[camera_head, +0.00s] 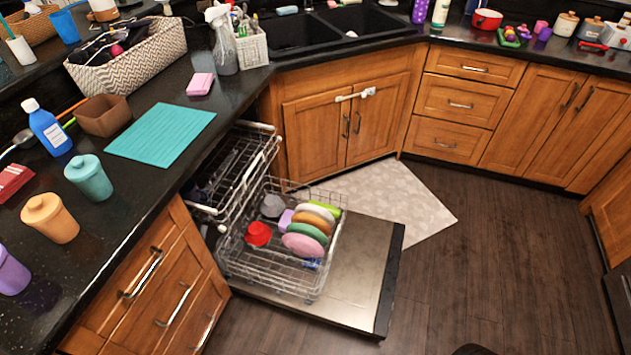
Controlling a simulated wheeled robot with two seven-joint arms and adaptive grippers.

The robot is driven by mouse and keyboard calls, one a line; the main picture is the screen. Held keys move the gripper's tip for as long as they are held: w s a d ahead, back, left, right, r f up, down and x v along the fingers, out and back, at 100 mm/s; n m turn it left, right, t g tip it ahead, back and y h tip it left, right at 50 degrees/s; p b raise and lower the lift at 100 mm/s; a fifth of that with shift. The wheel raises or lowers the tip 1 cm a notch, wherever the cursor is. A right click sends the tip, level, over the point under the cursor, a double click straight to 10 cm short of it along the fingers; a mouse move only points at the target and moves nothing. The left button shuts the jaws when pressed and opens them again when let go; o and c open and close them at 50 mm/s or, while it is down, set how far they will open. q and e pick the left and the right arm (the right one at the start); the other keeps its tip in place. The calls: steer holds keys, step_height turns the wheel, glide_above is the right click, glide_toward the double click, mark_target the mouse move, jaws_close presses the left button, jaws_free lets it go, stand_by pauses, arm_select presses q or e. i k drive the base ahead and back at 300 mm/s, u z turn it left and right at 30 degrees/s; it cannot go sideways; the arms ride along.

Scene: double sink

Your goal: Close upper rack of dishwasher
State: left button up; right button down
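The dishwasher is built in under the left counter. Its door (362,265) is folded down flat, low over the floor. The upper rack (236,188) is a wire basket that sticks out part of the way from under the counter. The lower rack (262,270) is pulled out over the door. It holds several coloured plates (304,245), a red cup (258,233) and a grey cup (272,205). The inside of the dishwasher is mostly hidden by the counter. Neither of my grippers shows in the head view.
Open wooden floor (480,260) lies right of the door, with a pale mat (390,200) before the sink cabinet (345,125). Canisters, a teal mat (160,133) and a basket crowd the left counter (120,210). A dark rounded shape shows at the bottom edge.

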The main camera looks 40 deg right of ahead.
mark_target(221, 227)
steer(key=u, duration=0.75)
steer(key=k, duration=0.1)
steer(key=z, duration=1.6)
steer(key=i, duration=0.65)
steer(key=u, duration=0.45)
